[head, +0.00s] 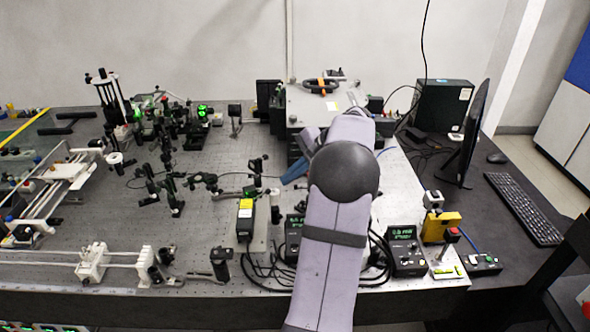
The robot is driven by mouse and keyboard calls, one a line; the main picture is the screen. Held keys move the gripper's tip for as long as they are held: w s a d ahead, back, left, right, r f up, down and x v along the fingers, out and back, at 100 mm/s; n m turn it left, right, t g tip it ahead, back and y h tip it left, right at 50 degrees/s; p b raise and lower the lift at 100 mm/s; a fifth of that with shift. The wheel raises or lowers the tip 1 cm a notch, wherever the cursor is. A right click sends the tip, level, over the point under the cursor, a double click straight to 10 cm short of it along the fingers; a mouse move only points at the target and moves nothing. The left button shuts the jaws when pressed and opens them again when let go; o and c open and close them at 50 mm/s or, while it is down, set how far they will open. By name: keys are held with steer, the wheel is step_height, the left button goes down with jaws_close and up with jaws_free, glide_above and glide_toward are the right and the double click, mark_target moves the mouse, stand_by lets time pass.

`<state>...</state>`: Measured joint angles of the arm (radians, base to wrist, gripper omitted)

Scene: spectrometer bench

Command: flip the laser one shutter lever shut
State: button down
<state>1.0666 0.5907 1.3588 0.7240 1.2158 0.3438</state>
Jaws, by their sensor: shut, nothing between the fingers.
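My gripper (292,173) shows only as blue finger parts to the left of my dark elbow joint, above the bench's middle. The fingers are shut with nothing seen between them. A black box with a yellow label (245,219), which looks like a laser head, stands on the bench below and left of the gripper, apart from it. Two black controllers with green displays stand nearby, one (294,230) partly behind my arm and one (404,247) right of it. I cannot make out the laser one shutter lever or its position.
Optics mounts (170,130) crowd the left of the perforated bench (215,165). A large grey box (310,100) stands behind the gripper. A yellow box (437,226), a monitor (472,130) and a keyboard (523,208) are at the right. Black cables loop by my arm.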

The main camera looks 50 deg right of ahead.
steer(key=shift+p+x, duration=0.85)
steer(key=shift+x, duration=2.1)
steer(key=shift+w+a+r, duration=0.15)
steer(key=shift+r, duration=0.25)
steer(key=shift+w+a+r, duration=1.1)
steer(key=shift+a+r, duration=0.05)
steer(key=shift+r, duration=0.1)
steer(key=shift+r+p, duration=0.15)
steer(key=shift+p, duration=0.2)
steer(key=shift+r+p, duration=0.6)
steer(key=shift+r, duration=0.1)
